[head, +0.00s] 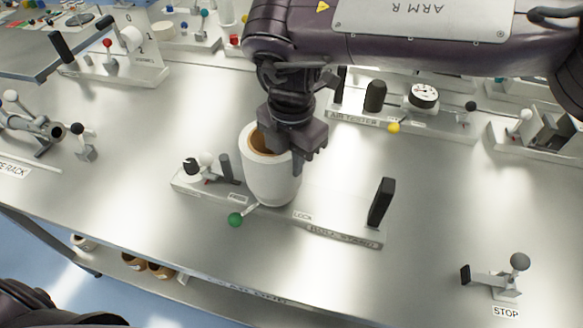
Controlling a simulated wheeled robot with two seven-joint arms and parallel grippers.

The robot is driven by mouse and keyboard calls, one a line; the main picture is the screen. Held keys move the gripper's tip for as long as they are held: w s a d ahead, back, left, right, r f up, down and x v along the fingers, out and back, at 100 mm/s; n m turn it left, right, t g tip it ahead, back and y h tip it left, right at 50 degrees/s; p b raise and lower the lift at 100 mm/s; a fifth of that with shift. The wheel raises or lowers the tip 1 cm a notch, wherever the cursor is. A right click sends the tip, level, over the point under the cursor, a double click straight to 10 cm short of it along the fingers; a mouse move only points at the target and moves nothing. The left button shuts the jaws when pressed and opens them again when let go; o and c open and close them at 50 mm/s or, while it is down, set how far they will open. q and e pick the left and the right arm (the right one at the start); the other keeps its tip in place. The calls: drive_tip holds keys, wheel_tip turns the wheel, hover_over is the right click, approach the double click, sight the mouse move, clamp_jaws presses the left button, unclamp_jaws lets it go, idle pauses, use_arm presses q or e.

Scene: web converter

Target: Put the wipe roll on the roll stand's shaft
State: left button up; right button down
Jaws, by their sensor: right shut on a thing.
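The wipe roll (268,182) is a thick white cylinder with a brown core, upright and slightly tilted in the head view. My right gripper (294,150) comes down from above and is shut on the roll's wall at its upper right side. The roll is over the middle of the roll stand (320,230), a long low grey base with a label on its front. I cannot tell whether the roll touches the base. No shaft shows clearly; the roll and gripper hide the middle of the stand. My left gripper is not in view.
The stand carries a green-knobbed lever (236,219) in front of the roll, a short dark post (226,168) to its left and a tall black plate (381,203) at the right. A gauge fixture (424,95) stands behind. A STOP lever (517,264) is front right.

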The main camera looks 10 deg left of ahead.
wheel_tip(320, 180, down, 3)
drive_tip(key=shift+r+p, duration=0.2)
drive_tip(key=shift+p, duration=0.1)
drive_tip(key=shift+f, duration=0.35)
drive_tip(key=shift+f, duration=0.2)
drive_tip(key=c, duration=1.4)
unclamp_jaws()
drive_tip(key=shift+r, duration=0.1)
